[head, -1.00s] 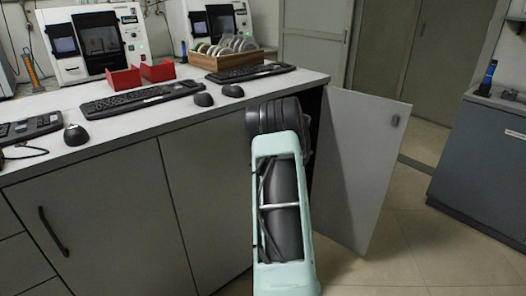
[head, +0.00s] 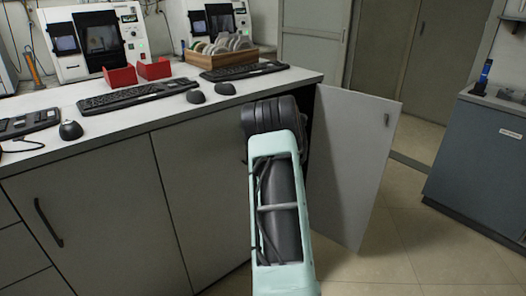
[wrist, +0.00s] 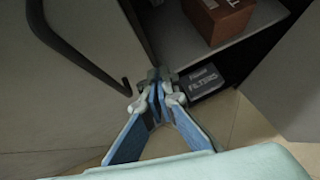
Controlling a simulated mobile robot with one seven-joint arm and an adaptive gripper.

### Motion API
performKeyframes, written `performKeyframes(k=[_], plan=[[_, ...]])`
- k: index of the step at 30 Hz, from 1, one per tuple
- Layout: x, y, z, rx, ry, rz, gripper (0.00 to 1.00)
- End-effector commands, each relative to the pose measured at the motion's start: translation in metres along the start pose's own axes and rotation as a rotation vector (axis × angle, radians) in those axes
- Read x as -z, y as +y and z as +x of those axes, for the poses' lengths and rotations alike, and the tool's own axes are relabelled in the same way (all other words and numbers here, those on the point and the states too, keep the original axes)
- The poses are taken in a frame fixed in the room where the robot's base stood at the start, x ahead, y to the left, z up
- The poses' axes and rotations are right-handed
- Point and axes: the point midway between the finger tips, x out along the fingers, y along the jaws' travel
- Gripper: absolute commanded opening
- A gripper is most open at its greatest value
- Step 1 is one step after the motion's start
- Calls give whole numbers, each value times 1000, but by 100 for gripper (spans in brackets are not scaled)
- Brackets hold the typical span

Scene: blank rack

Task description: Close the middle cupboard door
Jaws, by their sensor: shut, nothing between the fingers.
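An open grey cupboard door (head: 350,165) stands out from the right end of the counter in the head view, with a small dark fitting near its upper right edge. I cannot tell whether it is the middle one. My arm hides the space left of it, and my gripper is hidden there too. In the wrist view my gripper (wrist: 158,88) is shut and empty, low before the open cupboard (wrist: 185,50). A closed-looking grey panel (wrist: 60,95) with a dark bar handle (wrist: 85,50) is to its left. A pale panel (wrist: 290,85) is at the right.
The cupboard holds a brown box (wrist: 217,20) on a shelf and a dark box marked FILTERS (wrist: 202,83) below. A blue-grey cabinet (head: 475,165) stands at the right. Bare tiled floor (head: 400,245) lies between it and the open door.

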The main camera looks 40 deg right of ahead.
Motion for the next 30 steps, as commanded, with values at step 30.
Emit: performKeyframes(k=[30], plan=[[0,-22,-103,15,-4,42,0]])
